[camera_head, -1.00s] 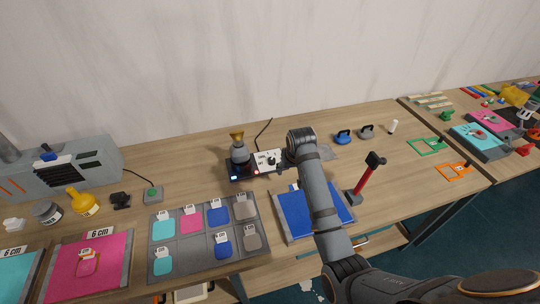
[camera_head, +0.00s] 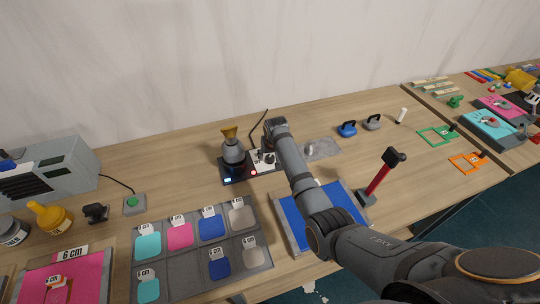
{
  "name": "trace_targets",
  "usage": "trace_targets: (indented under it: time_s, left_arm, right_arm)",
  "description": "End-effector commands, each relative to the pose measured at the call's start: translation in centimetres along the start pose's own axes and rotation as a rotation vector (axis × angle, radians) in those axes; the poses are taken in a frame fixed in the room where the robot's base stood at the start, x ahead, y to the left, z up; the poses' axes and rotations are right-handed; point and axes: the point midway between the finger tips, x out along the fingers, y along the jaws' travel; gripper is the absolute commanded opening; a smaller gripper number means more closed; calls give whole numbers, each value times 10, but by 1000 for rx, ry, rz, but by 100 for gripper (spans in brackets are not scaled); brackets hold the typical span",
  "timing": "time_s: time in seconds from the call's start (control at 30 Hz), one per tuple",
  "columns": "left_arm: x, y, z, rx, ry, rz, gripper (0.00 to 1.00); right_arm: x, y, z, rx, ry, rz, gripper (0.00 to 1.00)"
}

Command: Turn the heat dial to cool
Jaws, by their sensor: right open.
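A heating device (camera_head: 237,178) with a black base stands near the middle of the table, with a small blue display and a red light on its front. A grey vessel with a brass-coloured top (camera_head: 232,148) sits on its left part. A white panel (camera_head: 262,167) with dark controls is on its right part. I cannot make out which control is the heat dial or its setting. My right gripper (camera_head: 265,156) points down at the panel, open, its fingers small and dark against the controls. I cannot tell whether they touch a control. My left gripper is not in view.
A grey plate (camera_head: 325,149) lies right of my right arm. A blue board (camera_head: 291,227) lies partly under the arm, with a red-handled tool (camera_head: 378,180) beside it. A grey tray of coloured tiles (camera_head: 188,262) lies in front of the device. A cable runs behind it.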

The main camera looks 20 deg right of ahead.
Motion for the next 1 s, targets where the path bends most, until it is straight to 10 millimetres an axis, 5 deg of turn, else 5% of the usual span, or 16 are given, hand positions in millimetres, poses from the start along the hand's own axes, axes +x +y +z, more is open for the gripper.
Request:
trace_targets:
  time_s: [0.13, 0.47, 0.87, 1.0]
  left_arm:
    - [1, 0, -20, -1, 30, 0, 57]
    - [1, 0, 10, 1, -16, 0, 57]
    - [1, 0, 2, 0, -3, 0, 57]
    - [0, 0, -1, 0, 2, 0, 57]
  right_arm:
    - [14, 0, 0, 0, 1, 0, 57]
    - [18, 0, -1, 0, 3, 0, 57]
    - [18, 0, 0, 0, 2, 0, 3]
    - [18, 0, -1, -5, 2, -2, 3]
